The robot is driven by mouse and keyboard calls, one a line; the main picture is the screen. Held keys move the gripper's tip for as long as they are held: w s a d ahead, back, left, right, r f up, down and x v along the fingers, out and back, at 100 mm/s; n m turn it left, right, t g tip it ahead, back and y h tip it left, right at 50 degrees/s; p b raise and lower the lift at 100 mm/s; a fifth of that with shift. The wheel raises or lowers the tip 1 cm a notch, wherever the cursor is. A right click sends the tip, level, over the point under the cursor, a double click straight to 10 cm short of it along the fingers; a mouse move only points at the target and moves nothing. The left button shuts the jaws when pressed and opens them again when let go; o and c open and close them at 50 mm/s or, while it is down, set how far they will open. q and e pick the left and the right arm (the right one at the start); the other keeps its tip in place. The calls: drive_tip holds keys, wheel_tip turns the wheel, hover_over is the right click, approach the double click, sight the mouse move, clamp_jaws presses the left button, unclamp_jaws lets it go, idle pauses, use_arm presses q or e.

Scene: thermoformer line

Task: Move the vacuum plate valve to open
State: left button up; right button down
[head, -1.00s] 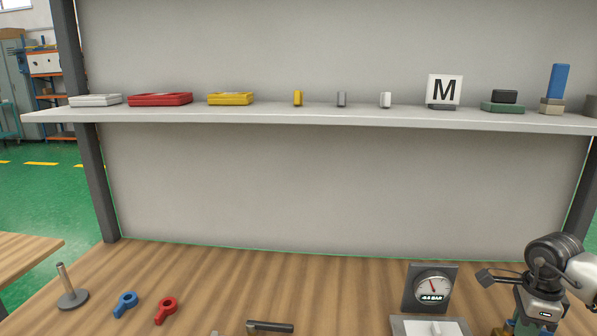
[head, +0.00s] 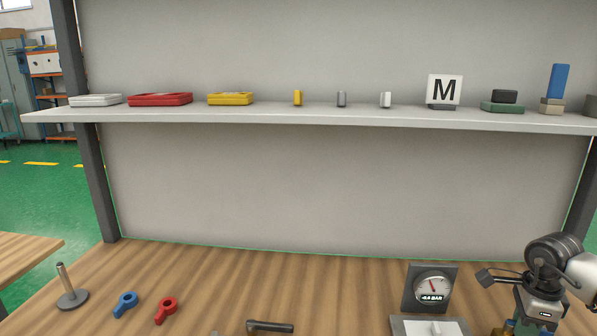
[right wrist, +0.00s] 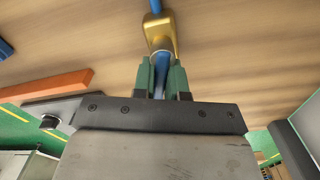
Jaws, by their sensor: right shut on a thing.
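The valve shows in the right wrist view as a brass-coloured body (right wrist: 160,33) with a blue lever (right wrist: 161,66). My right gripper (right wrist: 161,70) has its green fingers on either side of the blue lever and is shut on it, close to the brass body. In the head view my right gripper (head: 532,329) is at the bottom right edge, and only a bit of the brass valve (head: 499,331) shows beside it. The lever's full angle is hidden there. My left gripper is not in view.
A gauge (head: 431,286) stands behind a grey panel with a white switch (head: 437,328), left of my right arm. A shelf (head: 330,117) runs above.

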drive_tip(key=shift+n, duration=0.3)
drive_tip(key=shift+w+d+n+p, duration=0.1)
drive_tip(key=shift+w+n+p, duration=0.2)
drive_tip(key=shift+n, duration=0.9)
drive_tip(key=c, duration=1.1)
unclamp_jaws()
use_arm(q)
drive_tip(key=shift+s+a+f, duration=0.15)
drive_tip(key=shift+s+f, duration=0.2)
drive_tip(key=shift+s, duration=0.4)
use_arm(e)
drive_tip(key=shift+r, duration=0.1)
drive_tip(key=shift+r, duration=0.35)
use_arm(q)
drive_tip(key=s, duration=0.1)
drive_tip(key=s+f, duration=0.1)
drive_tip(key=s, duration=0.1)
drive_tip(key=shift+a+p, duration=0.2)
drive_tip(key=shift+p, duration=0.2)
use_arm(e)
wheel_tip(320, 180, up, 10)
